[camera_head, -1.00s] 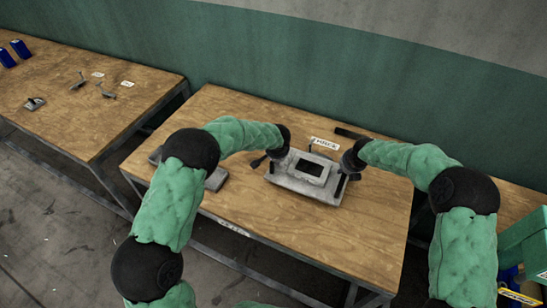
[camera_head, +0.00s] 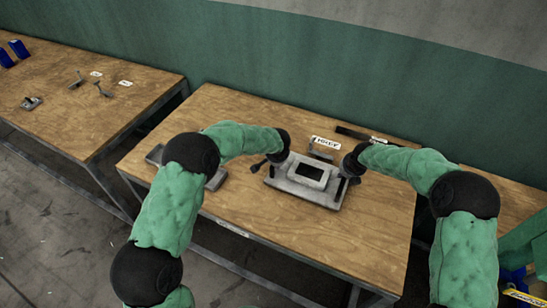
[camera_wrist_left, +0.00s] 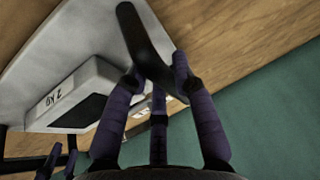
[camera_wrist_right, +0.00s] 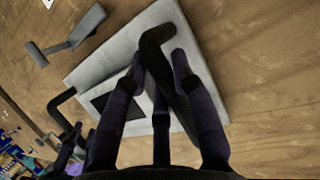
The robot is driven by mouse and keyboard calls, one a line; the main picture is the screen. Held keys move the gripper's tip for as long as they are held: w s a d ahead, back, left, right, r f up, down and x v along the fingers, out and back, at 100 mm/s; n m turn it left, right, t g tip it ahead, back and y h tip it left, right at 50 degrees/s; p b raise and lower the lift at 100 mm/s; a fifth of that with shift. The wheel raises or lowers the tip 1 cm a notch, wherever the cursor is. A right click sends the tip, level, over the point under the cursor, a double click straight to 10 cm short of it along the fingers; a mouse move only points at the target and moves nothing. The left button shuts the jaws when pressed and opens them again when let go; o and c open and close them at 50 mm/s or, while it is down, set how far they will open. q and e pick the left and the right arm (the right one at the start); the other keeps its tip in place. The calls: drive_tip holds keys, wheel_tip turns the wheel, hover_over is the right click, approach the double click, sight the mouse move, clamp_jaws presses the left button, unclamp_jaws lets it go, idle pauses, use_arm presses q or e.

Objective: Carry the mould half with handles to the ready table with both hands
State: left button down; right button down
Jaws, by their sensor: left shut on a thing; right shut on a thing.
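The mould half with handles (camera_head: 303,191) is a grey plate with a raised block and a dark rectangular recess. It is over the middle of the wooden table in the head view; whether it touches the top I cannot tell. My left gripper (camera_head: 276,160) is shut on the black handle at its left side, and the left wrist view shows the fingers around that handle (camera_wrist_left: 140,45). My right gripper (camera_head: 352,168) is shut on the handle at its right side, which the right wrist view also shows (camera_wrist_right: 158,62). The fingers partly hide both handles.
The wooden table (camera_head: 270,240) has bare room in front. A grey plate lies at its left, partly behind my left arm. Another table (camera_head: 70,115) with small tools stands left.

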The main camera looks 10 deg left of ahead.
use_arm(q)
drive_tip(key=shift+w+f+b, duration=0.1)
drive_tip(key=shift+f+b, duration=0.2)
drive_tip(key=shift+b, duration=0.1)
use_arm(e)
drive_tip(key=shift+w+f, duration=0.1)
drive_tip(key=shift+f, duration=0.2)
use_arm(q)
drive_tip(key=c, duration=1.3)
unclamp_jaws()
drive_tip(key=shift+f, duration=0.2)
drive_tip(key=shift+c, duration=0.2)
use_arm(e)
drive_tip(key=c, duration=1.3)
unclamp_jaws()
drive_tip(key=shift+f, duration=0.2)
drive_tip(key=shift+c, duration=0.2)
use_arm(q)
drive_tip(key=o, duration=0.3)
drive_tip(key=shift+s+r, duration=0.1)
drive_tip(key=shift+s, duration=0.1)
use_arm(e)
drive_tip(key=o, duration=0.3)
drive_tip(key=shift+s+r, duration=0.1)
drive_tip(key=shift+s, duration=0.1)
